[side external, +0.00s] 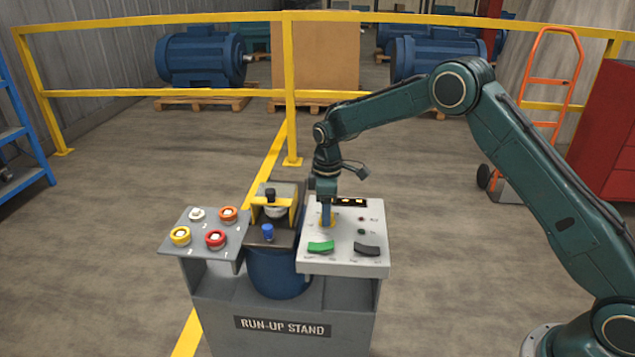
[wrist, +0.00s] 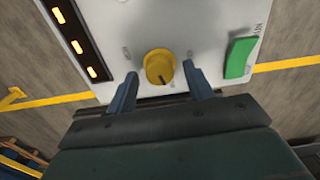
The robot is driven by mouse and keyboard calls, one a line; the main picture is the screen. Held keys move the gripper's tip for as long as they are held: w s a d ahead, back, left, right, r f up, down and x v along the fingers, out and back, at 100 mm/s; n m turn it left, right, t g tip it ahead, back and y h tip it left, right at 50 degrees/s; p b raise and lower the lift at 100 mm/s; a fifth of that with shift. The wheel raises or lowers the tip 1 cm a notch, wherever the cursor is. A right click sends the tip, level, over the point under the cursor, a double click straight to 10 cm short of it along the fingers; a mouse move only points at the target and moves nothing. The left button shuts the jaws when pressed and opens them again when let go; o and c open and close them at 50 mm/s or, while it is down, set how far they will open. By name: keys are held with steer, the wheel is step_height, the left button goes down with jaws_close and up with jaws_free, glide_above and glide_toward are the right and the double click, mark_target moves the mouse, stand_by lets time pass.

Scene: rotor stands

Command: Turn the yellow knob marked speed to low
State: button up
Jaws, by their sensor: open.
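The yellow knob (wrist: 159,67) sits on the light grey control panel (wrist: 205,25) of the stand. In the wrist view it shows between the two fingers, with a dark pointer line on its near side. The marks around it are too small to read. My gripper (wrist: 160,88) is open, one blue finger on each side of the knob, with gaps between. In the side view my gripper (side external: 326,212) points down over the panel's left part, and the knob (side external: 327,222) is partly hidden behind a finger.
A green rocker switch (side external: 321,247) and a dark one (side external: 367,249) lie on the panel's front part. A display with lit orange bars (wrist: 75,28) is at the panel's back. A tilted button box (side external: 205,235) and a yellow bracket (side external: 272,205) stand to the left.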

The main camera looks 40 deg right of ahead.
steer(key=c, duration=1)
steer(key=shift+m, duration=0.4)
steer(key=m, duration=1.3)
steer(key=o, duration=1)
